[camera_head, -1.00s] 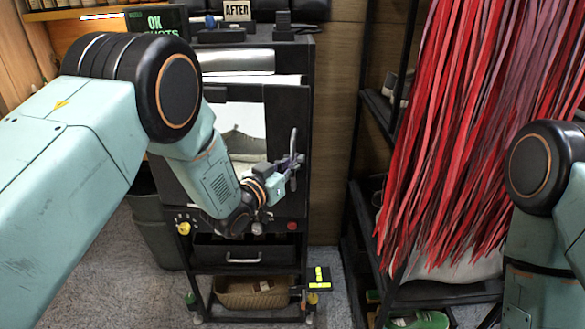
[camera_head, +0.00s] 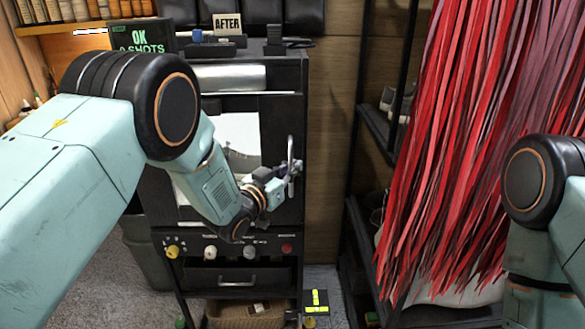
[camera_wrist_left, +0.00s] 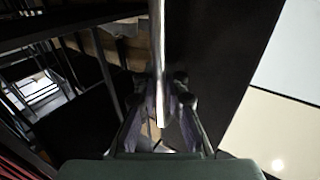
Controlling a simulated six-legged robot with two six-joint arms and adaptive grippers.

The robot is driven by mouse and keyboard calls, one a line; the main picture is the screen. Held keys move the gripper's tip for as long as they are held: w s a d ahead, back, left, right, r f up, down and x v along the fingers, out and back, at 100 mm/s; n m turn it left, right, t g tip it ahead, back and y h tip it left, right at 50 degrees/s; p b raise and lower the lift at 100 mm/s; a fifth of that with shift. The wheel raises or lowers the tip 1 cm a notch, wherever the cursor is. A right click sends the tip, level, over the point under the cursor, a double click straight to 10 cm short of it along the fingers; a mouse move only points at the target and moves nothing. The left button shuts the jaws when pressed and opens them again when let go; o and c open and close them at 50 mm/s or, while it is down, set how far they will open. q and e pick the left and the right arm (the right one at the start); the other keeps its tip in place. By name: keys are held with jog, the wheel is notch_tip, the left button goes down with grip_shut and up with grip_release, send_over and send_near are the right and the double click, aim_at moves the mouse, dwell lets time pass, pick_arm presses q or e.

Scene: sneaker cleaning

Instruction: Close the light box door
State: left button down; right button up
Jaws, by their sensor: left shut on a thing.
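The light box (camera_head: 230,103) is a black cabinet in the middle of the head view. Its black door has a pale window (camera_head: 238,130) and an upright metal handle (camera_head: 291,146) at its right side. My left gripper (camera_head: 290,170) is shut on the handle. In the left wrist view the fingers (camera_wrist_left: 158,105) stand on both sides of the bright handle bar (camera_wrist_left: 158,55). My left arm hides the lower left of the door. I cannot tell whether the door is flush with its frame. My right gripper is out of view.
Knobs (camera_head: 210,252) and a drawer (camera_head: 230,281) sit below the door. A basket (camera_head: 240,316) is underneath. Red strips (camera_head: 455,150) hang from a black rack on the right.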

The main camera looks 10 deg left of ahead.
pick_arm(q)
jog(key=shift+w+a+r, duration=0.15)
jog(key=shift+r, duration=0.05)
jog(key=c, duration=1.7)
grip_release()
jog(key=shift+f, duration=0.1)
jog(key=v, duration=1.2)
